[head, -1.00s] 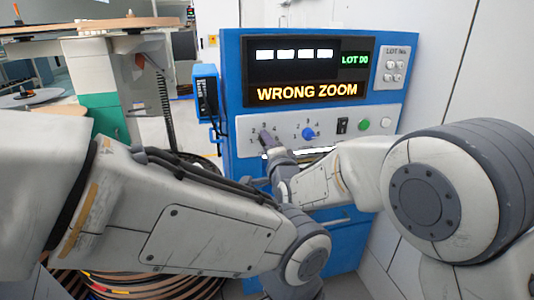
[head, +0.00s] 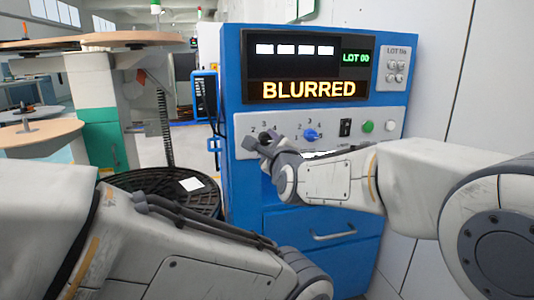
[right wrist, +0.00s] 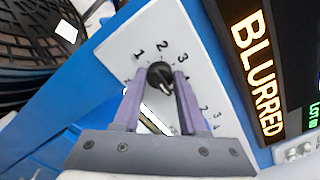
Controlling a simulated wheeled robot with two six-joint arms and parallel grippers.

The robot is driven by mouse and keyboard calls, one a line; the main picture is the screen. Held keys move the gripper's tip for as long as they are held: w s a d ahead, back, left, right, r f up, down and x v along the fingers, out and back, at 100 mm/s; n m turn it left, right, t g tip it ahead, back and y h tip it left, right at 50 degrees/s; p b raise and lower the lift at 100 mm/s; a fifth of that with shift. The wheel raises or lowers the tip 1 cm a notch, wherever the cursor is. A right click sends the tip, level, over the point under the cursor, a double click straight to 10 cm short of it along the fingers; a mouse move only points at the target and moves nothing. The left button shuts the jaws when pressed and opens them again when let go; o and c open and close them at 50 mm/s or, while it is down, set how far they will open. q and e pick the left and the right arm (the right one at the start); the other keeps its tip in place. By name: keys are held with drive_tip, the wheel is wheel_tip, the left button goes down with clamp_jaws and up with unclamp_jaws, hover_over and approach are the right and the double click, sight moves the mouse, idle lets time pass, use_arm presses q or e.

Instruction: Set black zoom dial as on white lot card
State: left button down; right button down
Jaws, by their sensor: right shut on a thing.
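The black zoom dial (right wrist: 160,75) sits on the grey control panel, with numbers from 1 upward around it. My right gripper (right wrist: 157,92) is shut on the dial, with a purple finger on either side. A pale mark shows on the dial's lower right edge; I cannot tell which number it stands for. In the head view my right gripper (head: 267,142) covers most of the dial. A white card (head: 192,184) lies on the black reel at the left, and shows in the right wrist view (right wrist: 66,31); its print is unreadable. My left gripper is out of view.
The display (head: 309,88) reads BLURRED, with LOT 00 in green. A blue dial (head: 310,135), a black switch (head: 345,127), a green button (head: 368,126) and a white button (head: 390,126) sit right of the black dial. The black reel (head: 150,180) stands left of the blue cabinet (head: 252,220).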

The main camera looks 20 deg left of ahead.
drive_tip(key=shift+f+m+b, duration=0.2)
drive_tip(key=shift+m+b, duration=0.35)
drive_tip(key=shift+m, duration=0.05)
drive_tip(key=shift+c, duration=2.2)
unclamp_jaws()
drive_tip(key=shift+d+r, duration=0.1)
drive_tip(key=shift+r, duration=0.1)
drive_tip(key=p+v, duration=0.1)
drive_tip(key=v, duration=0.9)
drive_tip(key=shift+d, duration=0.2)
drive_tip(key=shift+s, duration=0.15)
